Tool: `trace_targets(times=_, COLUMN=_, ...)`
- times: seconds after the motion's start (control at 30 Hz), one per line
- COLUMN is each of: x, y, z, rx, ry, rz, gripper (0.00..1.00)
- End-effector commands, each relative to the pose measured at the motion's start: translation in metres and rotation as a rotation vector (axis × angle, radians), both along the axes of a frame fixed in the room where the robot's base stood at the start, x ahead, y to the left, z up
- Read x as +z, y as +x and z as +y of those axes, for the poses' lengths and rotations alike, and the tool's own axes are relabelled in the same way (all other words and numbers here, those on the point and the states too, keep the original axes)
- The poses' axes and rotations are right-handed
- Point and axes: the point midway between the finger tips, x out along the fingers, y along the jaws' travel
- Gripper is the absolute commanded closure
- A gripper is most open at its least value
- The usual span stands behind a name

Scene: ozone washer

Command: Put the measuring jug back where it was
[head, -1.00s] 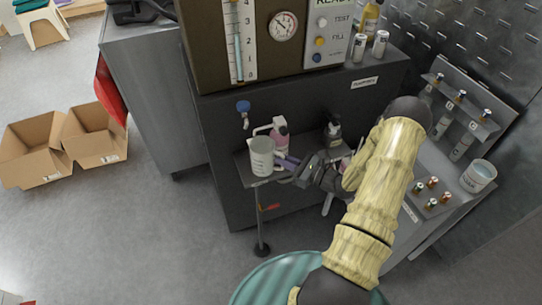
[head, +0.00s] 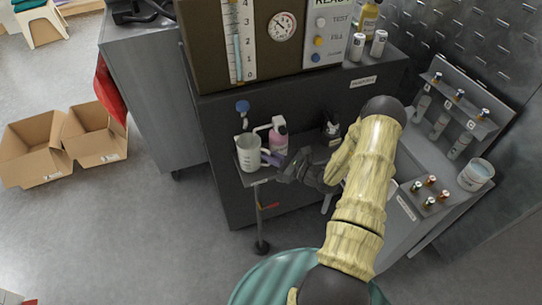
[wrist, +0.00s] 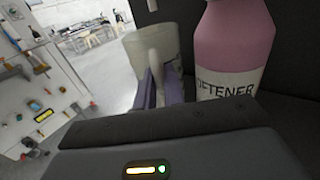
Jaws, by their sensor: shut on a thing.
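The measuring jug (head: 247,155) is a pale translucent cup, upright at the left end of the dark shelf (head: 262,178) on the machine's front. In the wrist view the jug (wrist: 150,42) stands straight ahead, with its handle between the purple fingers. My gripper (head: 272,158) reaches in from the right and is shut on the jug's handle; the fingers also show in the wrist view (wrist: 160,88). I cannot tell whether the jug's base touches the shelf.
A blue-knobbed tap (head: 243,107) is above the jug. A dark bottle (head: 331,131) stands farther right on the shelf.

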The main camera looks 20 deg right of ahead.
Motion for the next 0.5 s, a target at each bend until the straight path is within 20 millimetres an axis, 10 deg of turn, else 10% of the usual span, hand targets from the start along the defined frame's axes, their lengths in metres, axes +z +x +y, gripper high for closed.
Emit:
trace_targets(times=0.23, x=-0.0039, y=-0.0001, z=0.0001, rx=0.000, ry=0.001, rz=-0.001, gripper=1.00)
trace_targets(times=0.33, x=-0.0028, y=-0.0001, z=0.0000, rx=0.001, ry=0.000, rz=0.000, gripper=0.70)
trace_targets(times=0.5, x=-0.0028, y=-0.0001, z=0.0000, rx=0.001, ry=0.000, rz=0.000, gripper=0.68)
